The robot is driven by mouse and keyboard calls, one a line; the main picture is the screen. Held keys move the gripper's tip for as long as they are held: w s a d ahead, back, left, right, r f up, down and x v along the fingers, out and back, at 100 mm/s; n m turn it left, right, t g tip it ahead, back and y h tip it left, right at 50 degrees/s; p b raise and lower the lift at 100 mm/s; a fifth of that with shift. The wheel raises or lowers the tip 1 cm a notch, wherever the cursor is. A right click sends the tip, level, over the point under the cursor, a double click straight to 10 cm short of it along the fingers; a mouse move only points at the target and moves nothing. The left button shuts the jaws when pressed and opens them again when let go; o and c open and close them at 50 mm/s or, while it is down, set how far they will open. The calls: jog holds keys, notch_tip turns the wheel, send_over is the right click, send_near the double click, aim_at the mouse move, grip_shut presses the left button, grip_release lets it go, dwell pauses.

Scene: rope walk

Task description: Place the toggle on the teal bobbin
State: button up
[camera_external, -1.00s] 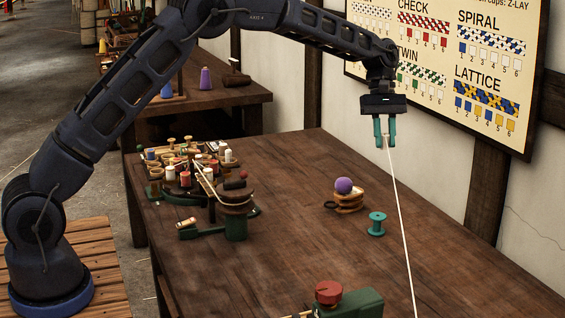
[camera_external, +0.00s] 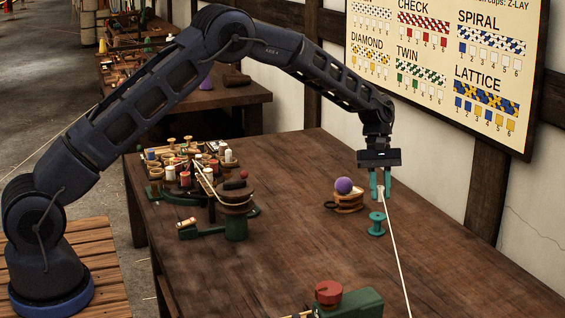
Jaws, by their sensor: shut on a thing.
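My gripper (camera_external: 380,192) hangs pointing down, shut on the toggle (camera_external: 381,190). The toggle is a small pale piece between the teal fingertips, largely hidden by them. A white cord (camera_external: 397,250) runs from it down past the picture's bottom edge. The teal bobbin (camera_external: 377,224) stands upright on the brown table (camera_external: 300,235), flanged at top and bottom. In the picture, the fingertips are just above the bobbin's top, with a small gap. I cannot tell from this one view whether they are exactly over it.
A purple ball (camera_external: 344,185) sits on a tan coil (camera_external: 347,203) left of the bobbin. A green block with a red knob (camera_external: 328,291) is at the front. A cluster of spools (camera_external: 185,170) and a green stand (camera_external: 236,225) fill the left. The middle of the table is clear.

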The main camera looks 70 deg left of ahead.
aim_at(379, 200)
jog(key=shift+f, duration=2.2)
jog(key=shift+f, duration=0.15)
jog(key=o, duration=0.9)
jog(key=shift+o, duration=0.2)
